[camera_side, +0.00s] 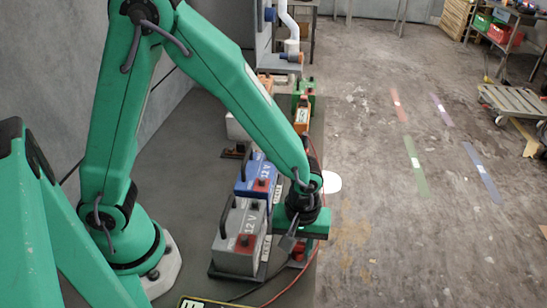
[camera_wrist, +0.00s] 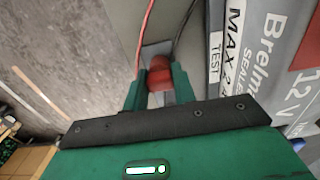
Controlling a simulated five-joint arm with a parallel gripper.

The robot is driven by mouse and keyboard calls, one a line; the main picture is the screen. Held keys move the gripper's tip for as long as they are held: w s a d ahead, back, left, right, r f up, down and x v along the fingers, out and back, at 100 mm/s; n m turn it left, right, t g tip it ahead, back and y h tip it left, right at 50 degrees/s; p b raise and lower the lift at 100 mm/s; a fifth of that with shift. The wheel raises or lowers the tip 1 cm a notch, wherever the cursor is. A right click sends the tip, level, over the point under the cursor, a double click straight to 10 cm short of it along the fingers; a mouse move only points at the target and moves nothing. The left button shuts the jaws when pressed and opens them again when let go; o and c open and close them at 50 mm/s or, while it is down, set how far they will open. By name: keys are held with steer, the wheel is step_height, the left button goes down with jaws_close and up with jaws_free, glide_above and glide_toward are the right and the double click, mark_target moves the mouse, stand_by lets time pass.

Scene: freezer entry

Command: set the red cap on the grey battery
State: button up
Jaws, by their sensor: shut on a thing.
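The grey battery (camera_side: 232,258) marked 12 V stands in the side view with a black handle and a red patch on its top. Its grey side (camera_wrist: 265,70) fills the right of the wrist view. My gripper (camera_side: 297,247) is low, just to the right of the grey battery and apart from its top. In the wrist view my gripper (camera_wrist: 160,88) is shut on the red cap (camera_wrist: 159,72), which sits between the fingertips. The red cap (camera_side: 299,252) is partly hidden by my gripper in the side view.
A blue battery (camera_side: 256,172) stands behind the grey one, with orange (camera_side: 303,120) and green (camera_side: 304,92) units further back. Red and black cables (camera_side: 284,290) run along the bench edge near my gripper. Open concrete floor lies to the right.

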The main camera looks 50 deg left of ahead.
mark_target(299, 243)
steer(key=shift+r, duration=0.1)
steer(key=shift+r, duration=0.65)
step_height(299, 243, up, 3)
steer(key=shift+f, duration=0.1)
steer(key=s+d+r, duration=0.5)
steer(key=s+r, duration=0.1)
steer(key=s, duration=0.4)
steer(key=shift+d+r, duration=0.35)
steer(key=shift+r, duration=0.85)
steer(key=shift+r, duration=0.35)
steer(key=shift+r, duration=0.35)
steer(key=shift+r, duration=0.35)
steer(key=shift+r, duration=0.1)
